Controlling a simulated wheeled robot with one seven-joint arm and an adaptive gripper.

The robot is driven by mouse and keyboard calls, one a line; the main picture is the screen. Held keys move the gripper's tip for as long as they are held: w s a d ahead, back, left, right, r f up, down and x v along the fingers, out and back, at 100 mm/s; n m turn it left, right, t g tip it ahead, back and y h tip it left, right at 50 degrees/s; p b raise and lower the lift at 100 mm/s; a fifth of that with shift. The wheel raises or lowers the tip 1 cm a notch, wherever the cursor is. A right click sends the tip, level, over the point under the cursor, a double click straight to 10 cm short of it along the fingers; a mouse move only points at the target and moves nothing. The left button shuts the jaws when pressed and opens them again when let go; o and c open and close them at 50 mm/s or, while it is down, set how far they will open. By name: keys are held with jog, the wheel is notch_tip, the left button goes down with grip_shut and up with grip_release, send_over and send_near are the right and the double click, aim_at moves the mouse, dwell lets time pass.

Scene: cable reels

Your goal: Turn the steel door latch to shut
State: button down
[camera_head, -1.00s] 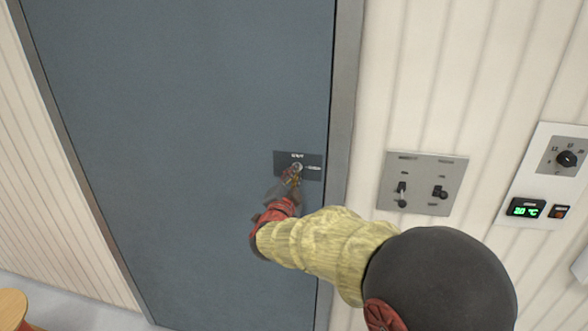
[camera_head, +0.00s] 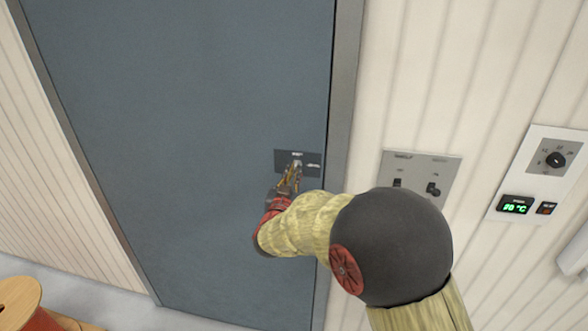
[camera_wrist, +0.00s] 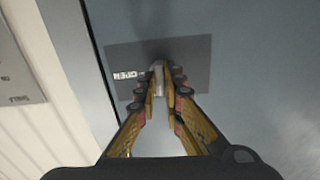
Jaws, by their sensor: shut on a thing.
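The steel door latch (camera_wrist: 158,82) sits on a dark plate (camera_head: 311,157) on the blue-grey door (camera_head: 190,130), near its right edge. My gripper (camera_head: 296,172) is at the plate, reaching up from below. In the wrist view my gripper (camera_wrist: 160,92) has both fingers closed on the latch, with the latch's light metal end showing between the tips. The word OPEN shows on the plate to the left in the wrist view. The rest of the lettering is hidden or too small to read, and the fingers cover much of the latch.
A switch panel (camera_head: 448,164) is on the ribbed wall right of the door frame (camera_head: 344,90), partly behind my arm. Further right is a panel with a dial (camera_head: 556,159) and a green display (camera_head: 515,206).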

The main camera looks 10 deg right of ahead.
jog(key=shift+n, duration=0.5)
jog(key=c, duration=1.9)
grip_release()
jog(key=v, duration=1.2)
